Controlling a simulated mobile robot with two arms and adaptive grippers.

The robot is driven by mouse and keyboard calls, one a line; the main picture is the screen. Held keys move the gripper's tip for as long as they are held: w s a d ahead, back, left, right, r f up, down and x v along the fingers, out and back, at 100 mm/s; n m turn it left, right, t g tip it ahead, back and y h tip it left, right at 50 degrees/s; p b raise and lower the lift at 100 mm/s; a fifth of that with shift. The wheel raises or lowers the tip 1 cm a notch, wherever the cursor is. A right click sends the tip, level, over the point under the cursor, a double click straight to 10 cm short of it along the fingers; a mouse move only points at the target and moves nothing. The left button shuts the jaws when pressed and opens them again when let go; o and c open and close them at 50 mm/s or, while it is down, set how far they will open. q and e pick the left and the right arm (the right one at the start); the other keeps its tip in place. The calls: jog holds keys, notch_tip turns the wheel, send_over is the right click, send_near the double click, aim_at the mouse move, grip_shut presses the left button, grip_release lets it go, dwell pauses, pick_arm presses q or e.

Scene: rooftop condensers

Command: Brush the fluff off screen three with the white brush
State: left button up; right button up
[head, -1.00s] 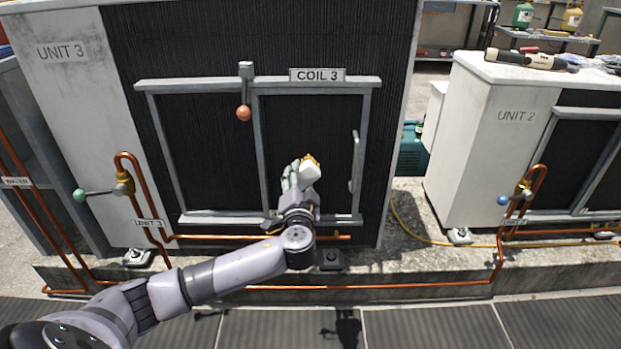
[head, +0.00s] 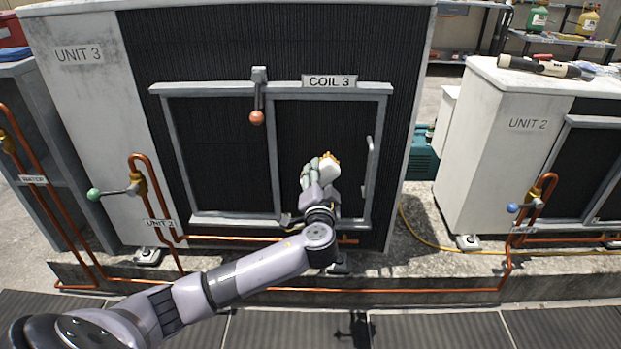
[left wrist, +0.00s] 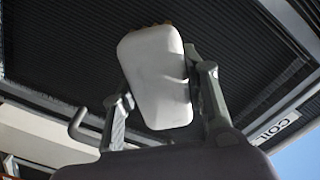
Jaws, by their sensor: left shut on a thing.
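The screen under the COIL 3 plate (head: 329,81) is a dark ribbed panel (head: 305,130) in a grey frame on the front of unit 3 (head: 80,110). My left gripper (head: 318,180) is shut on the white brush (head: 329,168), in front of the right-hand panel. The brush also shows in the left wrist view (left wrist: 157,75), its white back towards the camera and tan bristles at its far edge by the dark screen. I cannot tell whether the bristles touch it. No fluff can be made out. My right gripper is not in view.
An orange-knobbed lever (head: 257,117) hangs on the frame's top middle. A vertical handle (head: 369,165) stands at the right of the panel. Copper pipes (head: 230,239) run along the unit's foot. Unit 2 (head: 500,150) stands to the right, with tools on top.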

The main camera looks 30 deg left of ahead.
pick_arm(q)
jog(key=shift+w+d+b, duration=0.15)
jog(key=shift+w+d, duration=0.3)
jog(key=shift+d, duration=0.25)
jog(key=shift+w+d+b, duration=0.15)
jog(key=shift+w+d, duration=0.3)
jog(key=shift+d, duration=0.3)
jog(key=shift+w+d+b, duration=0.15)
jog(key=shift+w+d, duration=0.3)
jog(key=shift+d, duration=0.25)
jog(key=p+v, duration=0.1)
jog(key=v, duration=0.5)
jog(key=shift+p, duration=0.35)
jog(key=shift+s, duration=0.1)
